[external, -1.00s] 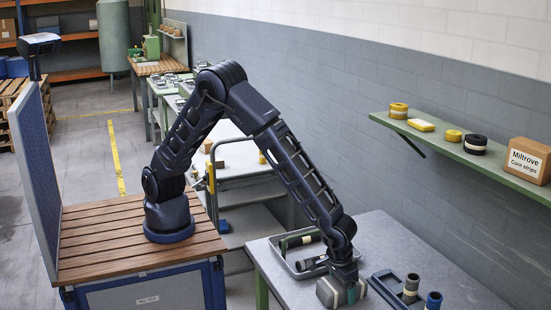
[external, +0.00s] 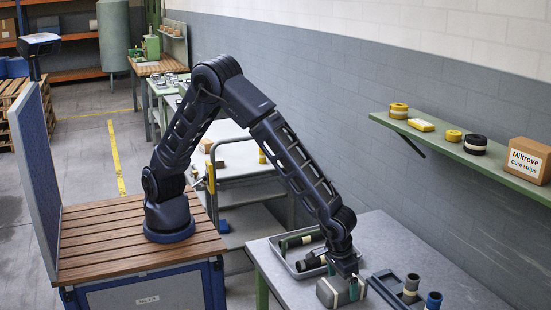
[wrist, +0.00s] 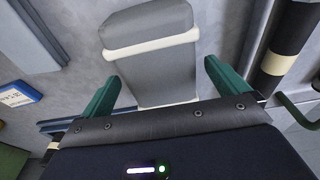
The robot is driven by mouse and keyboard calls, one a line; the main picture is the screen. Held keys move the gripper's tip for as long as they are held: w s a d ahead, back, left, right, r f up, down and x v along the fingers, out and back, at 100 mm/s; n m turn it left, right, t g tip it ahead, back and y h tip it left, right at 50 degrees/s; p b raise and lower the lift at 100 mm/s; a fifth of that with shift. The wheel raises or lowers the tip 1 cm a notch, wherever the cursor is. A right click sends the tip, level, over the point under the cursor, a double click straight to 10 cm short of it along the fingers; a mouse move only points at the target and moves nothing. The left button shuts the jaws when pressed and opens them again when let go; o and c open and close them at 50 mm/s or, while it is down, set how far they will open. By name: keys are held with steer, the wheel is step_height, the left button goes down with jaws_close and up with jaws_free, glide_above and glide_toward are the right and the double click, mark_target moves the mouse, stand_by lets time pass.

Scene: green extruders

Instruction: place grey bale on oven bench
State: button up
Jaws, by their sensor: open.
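The grey bale (external: 328,293), a block with a pale band, lies on the grey-topped bench (external: 388,240) in the external view. It also shows in the wrist view (wrist: 150,25), at the top centre. My gripper (external: 352,288) is open just above the bale, with its teal fingers apart. In the wrist view the fingers (wrist: 160,90) stand to either side of the bale's near end, and the bale is not gripped. The frames do not show which bench is named the oven bench.
A grey tray (external: 292,265) with dark cylinders stands left of the bale. A blue-grey rack (external: 385,288) with upright dark tubes stands to its right. A green wall shelf (external: 470,155) holds yellow rolls and a carton. The bench's back area is clear.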

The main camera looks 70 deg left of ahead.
mark_target(338, 282)
steer(key=r, duration=0.3)
steer(key=s+r, duration=0.1)
steer(key=r, duration=0.5)
steer(key=shift+s+r, duration=0.2)
steer(key=shift+w+a+r, duration=0.1)
steer(key=shift+a, duration=0.05)
steer(key=w+a+r, duration=0.2)
steer(key=a+r, duration=0.4)
steer(key=a, duration=0.5)
steer(key=w+a+r+h, duration=0.1)
steer(key=w+a+r, duration=0.1)
steer(key=a+r, duration=0.6)
steer(key=w+a+r, duration=0.3)
steer(key=a+r, duration=0.1)
steer(key=a, duration=0.9)
steer(key=s+a+r+t, duration=0.1)
steer(key=s+a, duration=0.9)
steer(key=a, duration=0.4)
steer(key=s+a+r+t+y, duration=0.1)
steer(key=s+a+r, duration=0.1)
steer(key=s+a, duration=0.9)
steer(key=a, duration=0.2)
steer(key=shift+a+r+t, duration=0.25)
steer(key=shift+a+t, duration=0.15)
